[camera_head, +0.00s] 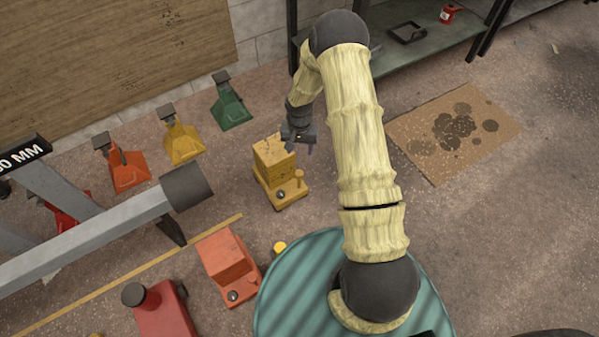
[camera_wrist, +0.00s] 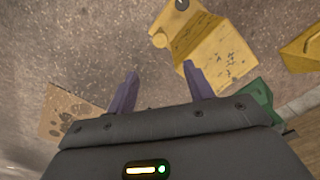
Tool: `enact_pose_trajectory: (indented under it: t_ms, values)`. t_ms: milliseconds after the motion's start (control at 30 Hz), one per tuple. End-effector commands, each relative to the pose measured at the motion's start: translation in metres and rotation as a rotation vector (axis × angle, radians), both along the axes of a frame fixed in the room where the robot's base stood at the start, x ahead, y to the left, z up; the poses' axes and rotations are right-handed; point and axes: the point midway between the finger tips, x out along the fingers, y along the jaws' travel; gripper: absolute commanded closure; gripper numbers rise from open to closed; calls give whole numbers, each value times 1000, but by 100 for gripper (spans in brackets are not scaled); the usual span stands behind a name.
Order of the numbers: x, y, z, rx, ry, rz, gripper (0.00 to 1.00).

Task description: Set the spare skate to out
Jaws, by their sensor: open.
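A yellow skate (camera_head: 275,172), a worn block on a low base with a knob and a dark round fitting, sits on the floor. It also shows in the wrist view (camera_wrist: 212,45), beside the right fingertip. My gripper (camera_head: 303,143) is open and empty, above and close to the skate's right rear. Its two fingers (camera_wrist: 158,75) are apart with floor between them; I cannot tell if one touches the skate. An orange skate (camera_head: 226,262) and a red skate (camera_head: 165,312) sit nearer the front. No marking tells which skate is the spare.
Green (camera_head: 230,105), yellow (camera_head: 181,138) and orange (camera_head: 122,165) jack stands line the wall. A grey steel frame (camera_head: 90,240) fills the left. A stained cardboard sheet (camera_head: 455,130) lies right, with clear floor around it. A dark shelf (camera_head: 420,55) stands behind.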

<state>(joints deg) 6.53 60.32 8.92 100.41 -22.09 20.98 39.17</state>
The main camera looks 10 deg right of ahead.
Motion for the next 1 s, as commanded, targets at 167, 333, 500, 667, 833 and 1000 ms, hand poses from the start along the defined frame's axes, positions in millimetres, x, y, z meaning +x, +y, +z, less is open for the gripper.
enact_pose_trajectory:
  t_ms: [167, 333, 500, 667, 833, 1000]
  values:
    - [0, 1, -37, -1, 1, 1, 48]
    - [-1, 0, -67, 0, 2, 0, 48]
    - [0, 0, -97, 0, 0, -2, 48]
    - [0, 0, -125, 0, 0, -2, 48]
    - [0, 0, -143, 0, 0, -2, 48]
    - [1, -1, -146, -1, -2, -2, 48]
